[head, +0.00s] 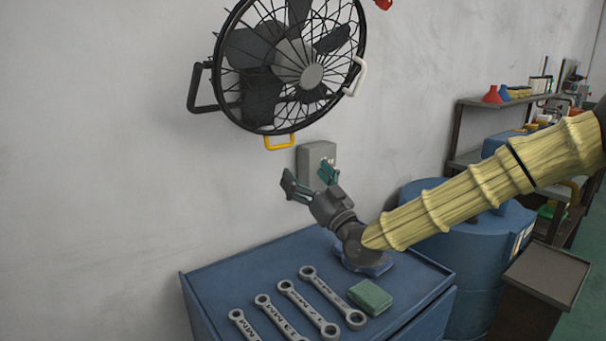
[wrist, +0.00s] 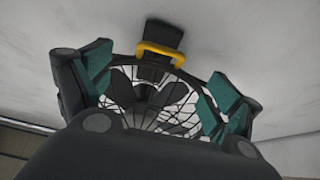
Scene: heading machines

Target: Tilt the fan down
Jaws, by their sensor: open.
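A black wall fan (head: 290,65) with a round wire cage hangs on the wall at the upper middle of the head view. It has a yellow handle (head: 279,141) at its bottom rim, a white handle (head: 355,77) on its right side and a black bracket (head: 203,90) at its left. My gripper (head: 311,178) is open and empty, below the fan and a little under the yellow handle, apart from it. In the wrist view the fan cage (wrist: 155,105) and yellow handle (wrist: 161,53) show between the teal-padded fingers (wrist: 160,90).
A blue cabinet (head: 230,262) below holds several wrenches (head: 333,298) and a green block (head: 370,297). A grey wall box (head: 317,160) is just behind my gripper. A blue drum (head: 462,262) and a brown bin (head: 548,273) stand at right. The wall left of the fan is clear.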

